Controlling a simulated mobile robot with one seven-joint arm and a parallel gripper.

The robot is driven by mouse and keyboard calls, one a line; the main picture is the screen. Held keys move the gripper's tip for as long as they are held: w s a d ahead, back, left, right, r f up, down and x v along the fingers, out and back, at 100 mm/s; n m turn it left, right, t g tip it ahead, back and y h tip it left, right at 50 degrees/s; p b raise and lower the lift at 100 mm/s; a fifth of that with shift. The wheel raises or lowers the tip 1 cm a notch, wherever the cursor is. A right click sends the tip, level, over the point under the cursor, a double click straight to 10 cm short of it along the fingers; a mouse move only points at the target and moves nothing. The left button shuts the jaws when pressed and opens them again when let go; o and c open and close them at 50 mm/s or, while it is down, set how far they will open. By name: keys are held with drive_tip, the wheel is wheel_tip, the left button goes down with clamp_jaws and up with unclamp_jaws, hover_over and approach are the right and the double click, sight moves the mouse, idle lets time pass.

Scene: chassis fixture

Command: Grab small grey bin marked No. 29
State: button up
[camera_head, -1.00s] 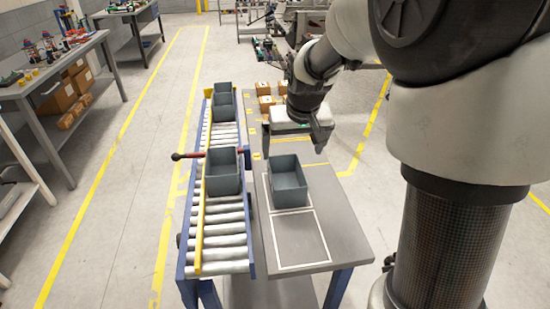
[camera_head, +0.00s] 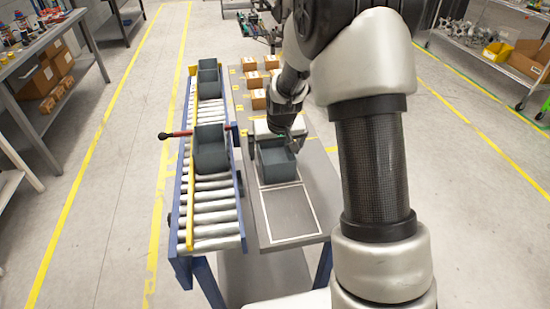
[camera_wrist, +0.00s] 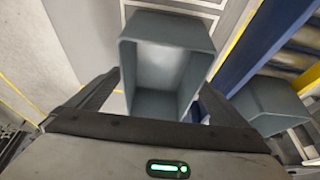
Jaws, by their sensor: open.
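A small grey open-topped bin (camera_head: 277,174) stands on the table in the upper of two white-outlined rectangles. No number can be read on it. My gripper (camera_head: 283,152) is low over this bin, open, with one finger at each side. In the wrist view the bin (camera_wrist: 168,30) lies between the two spread fingers of my gripper (camera_wrist: 160,95), and its inside looks empty. Whether the fingers touch its walls cannot be told. Another grey bin (camera_head: 210,152) stands on the roller conveyor to the left, also visible in the wrist view (camera_wrist: 268,103).
The roller conveyor (camera_head: 212,215) has a blue frame, a yellow rail and a red bar (camera_head: 180,133) across it. More grey bins (camera_head: 209,85) stand farther up it. Small cardboard boxes (camera_head: 257,98) sit at the table's far end. The near outlined rectangle (camera_head: 290,212) is empty.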

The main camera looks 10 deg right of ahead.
drive_tip(key=shift+w+f, duration=0.1)
drive_tip(key=shift+f, duration=0.1)
drive_tip(key=c, duration=1.2)
